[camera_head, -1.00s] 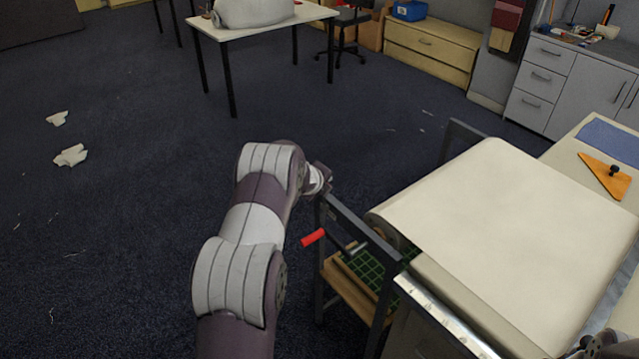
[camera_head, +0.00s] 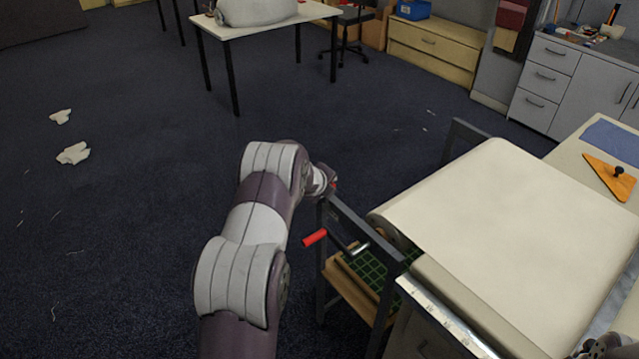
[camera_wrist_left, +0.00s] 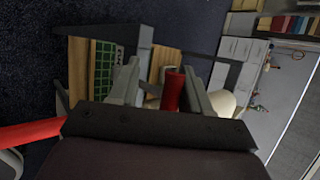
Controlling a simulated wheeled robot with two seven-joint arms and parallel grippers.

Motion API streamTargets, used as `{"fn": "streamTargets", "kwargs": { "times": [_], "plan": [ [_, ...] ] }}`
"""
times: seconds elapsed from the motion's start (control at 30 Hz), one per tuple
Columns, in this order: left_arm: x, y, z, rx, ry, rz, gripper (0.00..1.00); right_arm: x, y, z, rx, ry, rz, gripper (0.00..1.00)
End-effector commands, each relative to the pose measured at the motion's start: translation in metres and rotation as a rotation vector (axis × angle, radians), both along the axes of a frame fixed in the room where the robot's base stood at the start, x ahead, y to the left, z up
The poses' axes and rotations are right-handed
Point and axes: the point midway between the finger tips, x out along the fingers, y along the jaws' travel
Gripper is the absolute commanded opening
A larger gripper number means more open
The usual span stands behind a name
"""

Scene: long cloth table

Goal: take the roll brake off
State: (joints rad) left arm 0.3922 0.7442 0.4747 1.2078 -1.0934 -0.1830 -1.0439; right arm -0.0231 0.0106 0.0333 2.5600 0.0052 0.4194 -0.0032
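The cloth roll (camera_head: 392,232) sits in a dark metal frame (camera_head: 350,215) at the table's end. A crank with a red grip (camera_head: 315,237) sticks out from the frame's near side. My left gripper (camera_head: 328,180) is at the frame's far upper corner, with a small red part (camera_head: 334,185) beside it. In the left wrist view, its fingers (camera_wrist_left: 162,88) are apart, with a red cylinder (camera_wrist_left: 173,90) between them, nearer the right finger. A larger red bar (camera_wrist_left: 30,132) lies at the left there. I cannot tell which red part is the brake. My right gripper (camera_head: 606,345) is mostly cut off at lower right.
Cream cloth (camera_head: 520,215) covers the table. An orange triangular tool (camera_head: 610,176) and blue cloth (camera_head: 612,142) lie at the right. A wooden shelf with a green grid mat (camera_head: 366,268) is under the roll. The floor left of my left arm is open, with a few scraps (camera_head: 73,153).

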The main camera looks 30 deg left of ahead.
Motion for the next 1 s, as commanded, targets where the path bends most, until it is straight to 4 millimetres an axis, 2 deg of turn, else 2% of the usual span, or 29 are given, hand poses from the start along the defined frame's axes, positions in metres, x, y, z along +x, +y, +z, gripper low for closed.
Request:
{"fn": "streamTargets", "kwargs": {
  "times": [0.03, 0.13, 0.4, 0.6, 1.0],
  "plan": [
    [-0.005, -0.008, -0.004, -0.011, 0.009, -0.012, 0.44, 0.0, 0.0, -0.003, 0.0, 0.0, 0.0, 0.43],
    [-0.016, -0.009, 0.008, -0.01, 0.005, -0.01, 0.44, 0.0, 0.0, -0.007, 0.0, 0.0, 0.0, 0.43],
    [-0.06, -0.009, 0.056, -0.005, -0.001, -0.003, 0.44, 0.0, 0.0, -0.009, 0.0, 0.0, 0.0, 0.43],
    [-0.084, -0.01, 0.079, -0.004, -0.002, 0.001, 0.44, 0.0, 0.0, -0.006, 0.0, 0.0, 0.0, 0.43],
    [-0.089, -0.01, 0.084, -0.004, -0.002, 0.002, 0.44, 0.0, 0.0, -0.006, 0.0, 0.0, 0.0, 0.43]
  ]
}}
